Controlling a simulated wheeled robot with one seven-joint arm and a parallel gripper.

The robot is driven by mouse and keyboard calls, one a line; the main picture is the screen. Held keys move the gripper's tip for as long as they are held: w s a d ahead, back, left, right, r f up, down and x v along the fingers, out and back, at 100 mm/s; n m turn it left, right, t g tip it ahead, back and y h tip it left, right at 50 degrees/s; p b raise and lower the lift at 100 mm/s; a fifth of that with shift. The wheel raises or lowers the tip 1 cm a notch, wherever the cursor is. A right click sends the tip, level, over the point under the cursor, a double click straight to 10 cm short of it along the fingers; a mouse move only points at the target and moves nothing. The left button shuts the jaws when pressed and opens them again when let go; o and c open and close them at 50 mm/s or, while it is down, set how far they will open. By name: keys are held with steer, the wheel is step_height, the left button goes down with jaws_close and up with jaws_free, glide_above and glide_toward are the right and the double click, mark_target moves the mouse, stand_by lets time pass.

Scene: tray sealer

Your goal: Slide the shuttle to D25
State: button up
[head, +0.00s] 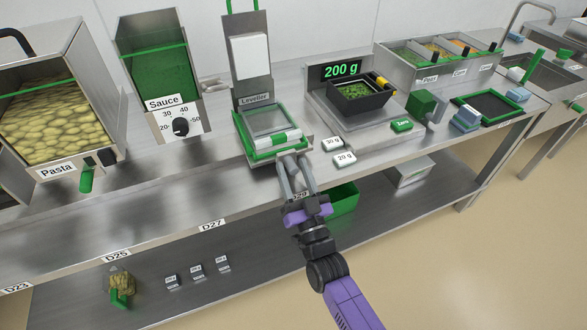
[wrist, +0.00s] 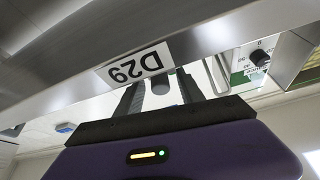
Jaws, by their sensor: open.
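A green-framed carriage (head: 247,128), likely the shuttle, sits below the leveller (head: 250,58) on the bench, with a clear-topped tray inside it. My gripper (head: 291,160) is open just in front of the carriage, over the front edge of the bench. It is close to the carriage's front side; I cannot tell whether it touches. The D25 label (head: 116,257) is on the bench front edge, well to the left. The D29 label (wrist: 135,65) shows upside down in the wrist view, next to my open fingers (wrist: 160,87). A grey rounded piece shows between the fingers.
To the left stand the sauce dispenser (head: 157,70) and the pasta bin (head: 45,110). The scale display (head: 341,70) reads 200 g, with a black tray (head: 358,98) on the scale. Two small weights (head: 344,159) lie right of my gripper. The bench front on the left is clear.

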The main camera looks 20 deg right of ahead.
steer(key=shift+w+r, duration=0.1)
steer(key=shift+w, duration=0.1)
jaws_close()
stand_by(1.4)
